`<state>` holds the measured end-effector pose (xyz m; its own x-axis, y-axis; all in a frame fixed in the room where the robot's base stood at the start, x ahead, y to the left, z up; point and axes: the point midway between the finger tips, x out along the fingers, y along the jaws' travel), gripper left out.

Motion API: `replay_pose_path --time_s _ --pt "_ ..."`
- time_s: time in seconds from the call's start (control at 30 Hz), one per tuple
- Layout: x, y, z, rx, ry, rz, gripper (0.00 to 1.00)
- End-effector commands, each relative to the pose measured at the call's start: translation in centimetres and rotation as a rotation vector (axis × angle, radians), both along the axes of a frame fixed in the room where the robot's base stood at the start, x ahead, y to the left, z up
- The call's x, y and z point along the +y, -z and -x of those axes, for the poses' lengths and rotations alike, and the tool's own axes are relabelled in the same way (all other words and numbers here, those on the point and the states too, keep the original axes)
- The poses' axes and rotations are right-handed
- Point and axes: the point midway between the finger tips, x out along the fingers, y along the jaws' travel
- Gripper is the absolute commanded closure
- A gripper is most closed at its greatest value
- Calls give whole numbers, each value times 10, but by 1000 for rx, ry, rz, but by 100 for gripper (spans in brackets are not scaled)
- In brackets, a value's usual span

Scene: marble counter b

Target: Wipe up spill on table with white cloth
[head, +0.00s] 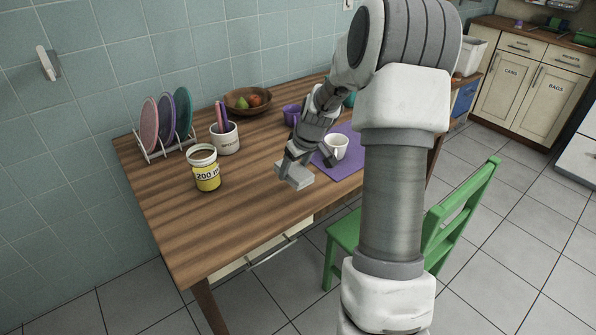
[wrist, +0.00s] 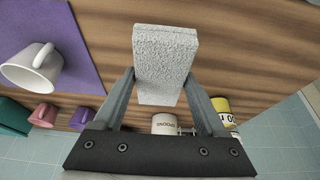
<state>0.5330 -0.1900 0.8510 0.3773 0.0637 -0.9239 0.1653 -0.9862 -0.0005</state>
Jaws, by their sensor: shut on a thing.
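My gripper (head: 296,157) is shut on a white textured block-shaped cloth (head: 294,175), over the front part of the wooden table (head: 190,235). In the wrist view the cloth (wrist: 165,60) sits between the two fingers (wrist: 160,88) and sticks out past their tips. Whether the cloth touches the tabletop I cannot tell. No spill can be made out on the visible wood; my arm hides part of the table on the right.
A white mug (head: 336,147) stands on a purple mat (head: 349,168) right of my gripper. A yellow-and-white container (head: 206,170), a utensil crock (head: 225,139), a plate rack (head: 165,150) and a fruit bowl (head: 248,101) stand left and behind. The front-left tabletop is clear. A green chair (head: 460,215) is at the front.

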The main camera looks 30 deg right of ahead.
Motion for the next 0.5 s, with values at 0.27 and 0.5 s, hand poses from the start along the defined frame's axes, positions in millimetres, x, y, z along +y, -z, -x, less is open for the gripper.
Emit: replay_pose_path --time_s 0.27,0.5 --pt "4 -14 -3 -1 -1 0 78" --pt "4 -13 -3 0 -1 1 78"
